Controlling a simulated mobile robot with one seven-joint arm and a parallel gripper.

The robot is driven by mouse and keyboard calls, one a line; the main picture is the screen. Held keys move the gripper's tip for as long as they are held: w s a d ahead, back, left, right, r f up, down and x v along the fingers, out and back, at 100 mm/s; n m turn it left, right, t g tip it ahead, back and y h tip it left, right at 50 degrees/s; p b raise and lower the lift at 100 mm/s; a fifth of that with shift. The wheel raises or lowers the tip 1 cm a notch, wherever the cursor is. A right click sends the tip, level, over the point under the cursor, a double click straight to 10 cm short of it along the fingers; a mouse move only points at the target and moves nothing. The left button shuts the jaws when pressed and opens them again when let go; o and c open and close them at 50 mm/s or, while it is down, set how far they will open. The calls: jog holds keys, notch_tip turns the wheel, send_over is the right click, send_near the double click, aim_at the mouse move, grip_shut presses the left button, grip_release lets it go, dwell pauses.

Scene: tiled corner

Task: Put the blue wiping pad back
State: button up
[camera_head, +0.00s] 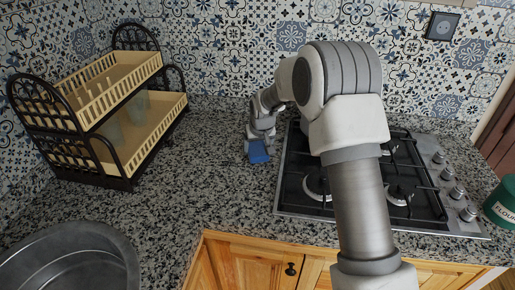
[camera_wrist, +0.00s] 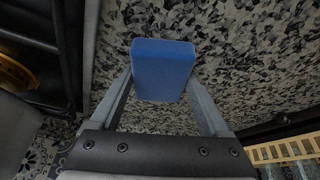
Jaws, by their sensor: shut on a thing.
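The blue wiping pad (camera_head: 257,151) is in my gripper (camera_head: 259,140), over the speckled counter just left of the stove in the head view. In the wrist view the pad (camera_wrist: 163,68) is a blue block between the two grey fingers of my gripper (camera_wrist: 163,84), which are shut on its sides. The pad's far end sticks out past the fingertips. I cannot tell whether the pad touches the counter.
The gas stove (camera_head: 300,185) is right of the pad. A two-tier dish rack (camera_head: 128,165) with cups stands left, and a metal sink (camera_head: 121,245) is at front left. A green canister (camera_head: 503,200) stands far right. The counter (camera_head: 205,165) between rack and stove is clear.

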jog(key=shift+f, duration=0.15)
jog(key=o, duration=1.2)
jog(key=shift+c, duration=0.2)
